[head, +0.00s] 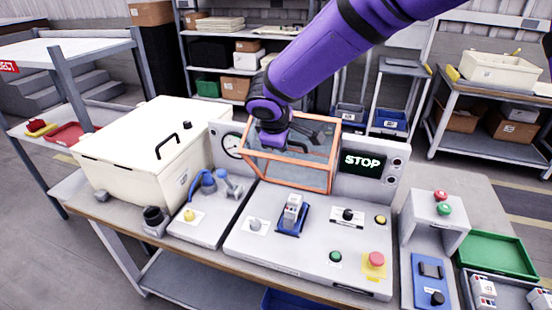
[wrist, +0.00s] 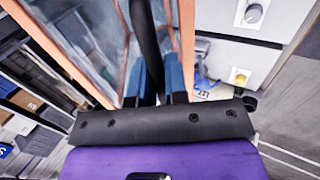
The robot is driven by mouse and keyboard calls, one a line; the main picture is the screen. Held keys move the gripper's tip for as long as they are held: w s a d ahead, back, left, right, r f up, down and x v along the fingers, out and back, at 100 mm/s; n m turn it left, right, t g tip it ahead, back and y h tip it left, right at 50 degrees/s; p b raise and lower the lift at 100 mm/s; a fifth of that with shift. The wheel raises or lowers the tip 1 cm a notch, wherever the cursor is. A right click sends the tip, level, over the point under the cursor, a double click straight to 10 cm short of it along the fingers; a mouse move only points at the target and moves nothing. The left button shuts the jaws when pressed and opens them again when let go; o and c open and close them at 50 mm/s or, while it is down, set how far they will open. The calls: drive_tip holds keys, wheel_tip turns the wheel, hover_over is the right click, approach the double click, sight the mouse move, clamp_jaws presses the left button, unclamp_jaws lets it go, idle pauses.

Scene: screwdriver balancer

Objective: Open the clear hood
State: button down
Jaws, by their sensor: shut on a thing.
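The clear hood (head: 288,170) has an orange frame and see-through panels. In the wrist view, the blue fingers of my gripper (wrist: 155,80) are shut on a dark bar, the hood's handle (wrist: 147,40), between the orange frame edges. The handle's far end is out of view.
A cream box (head: 140,160) with a black handle stands close on the left, beside a round gauge (head: 232,146). The deck holds a blue fixture (head: 291,218), knobs and buttons. A green tray (head: 497,254) lies at the right.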

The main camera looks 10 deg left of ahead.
drive_tip(key=shift+w+d+r, duration=0.1)
drive_tip(key=shift+w+r, duration=0.2)
drive_tip(key=shift+w, duration=0.4)
drive_tip(key=shift+w+d+r, duration=0.1)
drive_tip(key=shift+w+r, duration=0.2)
drive_tip(key=shift+w, duration=0.4)
drive_tip(key=shift+w+r, duration=0.3)
drive_tip(key=shift+w, duration=0.4)
drive_tip(key=c, duration=1.2)
unclamp_jaws()
drive_tip(key=shift+o, duration=0.2)
drive_tip(key=v, duration=1)
drive_tip(key=shift+s+r, duration=0.2)
drive_tip(key=shift+r, duration=0.15)
